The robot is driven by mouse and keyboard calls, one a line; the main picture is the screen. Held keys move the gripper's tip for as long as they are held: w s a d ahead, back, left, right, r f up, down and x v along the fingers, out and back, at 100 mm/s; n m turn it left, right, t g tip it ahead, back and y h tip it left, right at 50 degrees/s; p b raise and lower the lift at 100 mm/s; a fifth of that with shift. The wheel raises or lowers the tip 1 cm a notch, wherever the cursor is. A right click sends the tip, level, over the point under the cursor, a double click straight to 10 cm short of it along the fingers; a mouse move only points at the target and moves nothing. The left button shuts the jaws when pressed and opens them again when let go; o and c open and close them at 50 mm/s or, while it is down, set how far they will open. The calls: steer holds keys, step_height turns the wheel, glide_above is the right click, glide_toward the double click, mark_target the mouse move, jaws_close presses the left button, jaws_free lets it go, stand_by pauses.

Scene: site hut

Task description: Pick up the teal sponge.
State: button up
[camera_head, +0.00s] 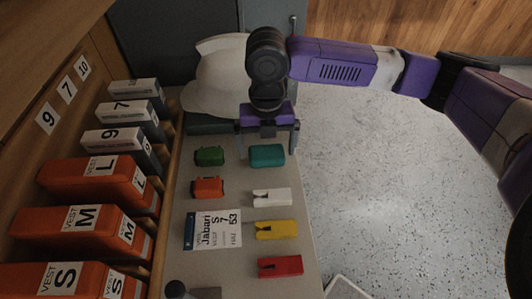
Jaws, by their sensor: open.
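The teal sponge (267,156) is a small rounded teal block lying flat on the grey bench top, in the upper middle of the head view. My gripper (267,148) is open and hangs from above at the sponge's far edge. One finger shows on the left and one on the right of the gripper body.
A green item (209,156) lies left of the sponge, with an orange item (207,187) below it. White (272,197), yellow (277,230) and red (280,267) clips line the right side. A white helmet (213,80) stands behind. Shelved boxes and orange vests (75,235) fill the left.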

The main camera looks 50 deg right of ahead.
mark_target(267, 152)
steer(key=shift+f, duration=0.85)
steer(key=shift+c, duration=0.4)
steer(key=c, duration=1.2)
steer(key=shift+r, duration=0.15)
step_height(267, 152, up, 20)
steer(key=shift+f, duration=0.1)
